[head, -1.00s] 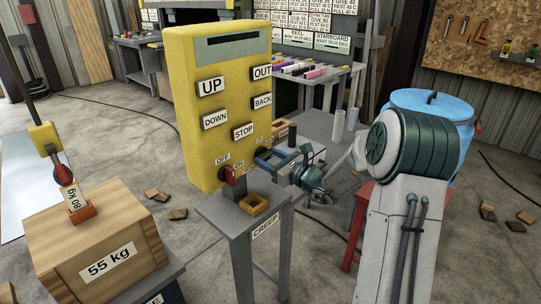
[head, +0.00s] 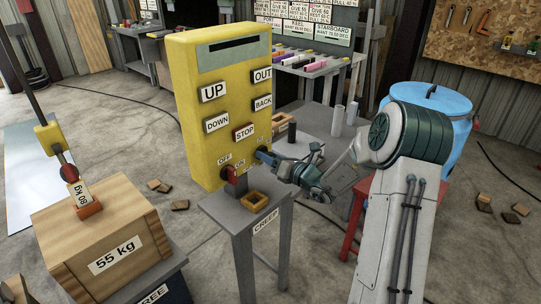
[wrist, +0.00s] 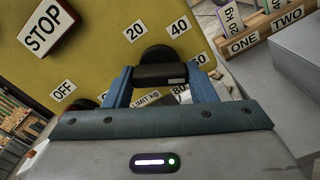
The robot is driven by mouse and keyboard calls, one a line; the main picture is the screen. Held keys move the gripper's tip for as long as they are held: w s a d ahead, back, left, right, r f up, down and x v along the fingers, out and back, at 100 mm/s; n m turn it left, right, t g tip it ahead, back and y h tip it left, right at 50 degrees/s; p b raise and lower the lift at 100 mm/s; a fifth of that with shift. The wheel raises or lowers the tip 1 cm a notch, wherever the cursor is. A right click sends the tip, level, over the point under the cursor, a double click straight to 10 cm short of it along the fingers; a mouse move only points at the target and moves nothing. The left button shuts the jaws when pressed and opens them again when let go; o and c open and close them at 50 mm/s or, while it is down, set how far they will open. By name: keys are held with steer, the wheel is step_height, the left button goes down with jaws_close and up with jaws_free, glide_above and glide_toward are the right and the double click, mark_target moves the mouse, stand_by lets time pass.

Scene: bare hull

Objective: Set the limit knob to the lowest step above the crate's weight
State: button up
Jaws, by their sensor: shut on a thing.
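The yellow control panel (head: 184,120) stands on a grey stand. In the wrist view, the black limit knob (wrist: 158,55) sits on the panel among labels 20 (wrist: 135,31), 40 (wrist: 179,27), 60 and 80, above a partly covered "LIMIT KG" label. My gripper (wrist: 161,76) is shut on the knob, with a blue finger on either side; in the head view it reaches the panel's lower right (head: 266,156). I cannot tell which step the knob points to. The wooden crate (head: 72,241) at left is labelled 55 kg.
A hook with an upside-down kg tag (head: 78,192) meets the crate's top. A red OFF/ON switch (head: 231,174) and an orange square frame (head: 254,201) are left of and below my gripper. In the wrist view, a wooden rack (wrist: 262,27) marked ONE and TWO stands at right.

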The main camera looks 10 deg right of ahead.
steer(key=shift+d+r, duration=0.1)
stand_by(0.3)
steer(key=o, duration=1)
steer(key=shift+d, duration=0.1)
steer(key=b+v, duration=0.2)
steer(key=v, duration=1.1)
steer(key=shift+s+d, duration=0.15)
steer(key=shift+s, duration=0.2)
